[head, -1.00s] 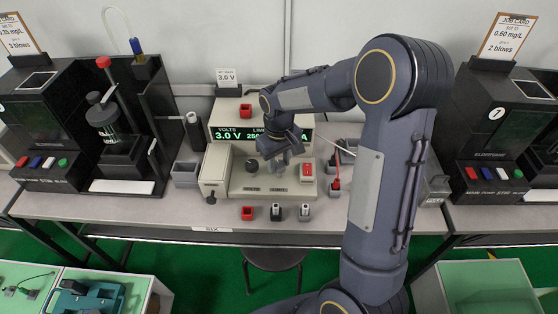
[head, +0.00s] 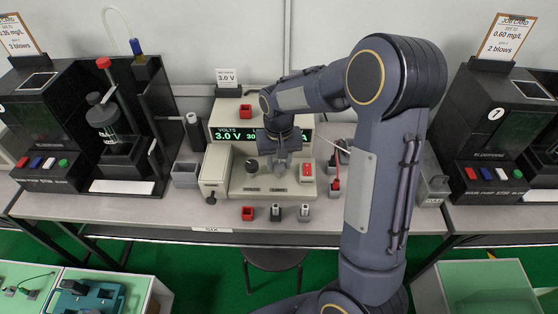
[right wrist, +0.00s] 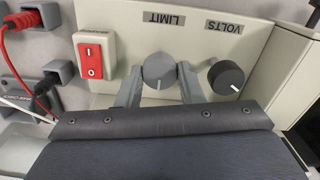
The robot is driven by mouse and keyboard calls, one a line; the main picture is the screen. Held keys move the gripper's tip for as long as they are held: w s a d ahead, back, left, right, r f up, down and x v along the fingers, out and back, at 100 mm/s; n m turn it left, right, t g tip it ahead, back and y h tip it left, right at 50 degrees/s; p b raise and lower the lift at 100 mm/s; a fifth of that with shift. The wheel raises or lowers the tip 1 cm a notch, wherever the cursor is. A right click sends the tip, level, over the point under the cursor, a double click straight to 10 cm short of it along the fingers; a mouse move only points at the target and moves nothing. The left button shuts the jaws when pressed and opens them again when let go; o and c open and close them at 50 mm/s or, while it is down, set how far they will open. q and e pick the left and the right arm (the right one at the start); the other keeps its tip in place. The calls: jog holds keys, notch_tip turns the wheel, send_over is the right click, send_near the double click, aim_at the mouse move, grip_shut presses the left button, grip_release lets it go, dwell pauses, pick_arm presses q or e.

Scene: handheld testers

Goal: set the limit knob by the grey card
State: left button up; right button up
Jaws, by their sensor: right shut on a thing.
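The limit knob (right wrist: 159,68) is a round grey knob under the LIMIT label in the right wrist view, its white mark pointing down the picture. My right gripper (right wrist: 160,88) is shut on it, one finger on each side; in the head view the gripper (head: 282,160) hides the knob. The darker volts knob (right wrist: 227,78) is beside it, free; it also shows in the head view (head: 252,164). The green display (head: 228,135) reads 3.0 V, and its limit figure starts with 30, the rest covered by my arm. A pale card (head: 227,75) reading 3.0 V stands behind. My left gripper is out of view.
A red rocker switch (right wrist: 91,61) sits close to the limit knob. Small red and grey sockets (head: 276,212) line the bench front. Black testers (head: 495,150) stand on both sides.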

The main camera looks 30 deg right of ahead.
aim_at(279, 164)
jog(key=o, duration=1)
notch_tip(279, 164, up, 8)
jog(key=shift+f, duration=0.1)
dwell(0.4)
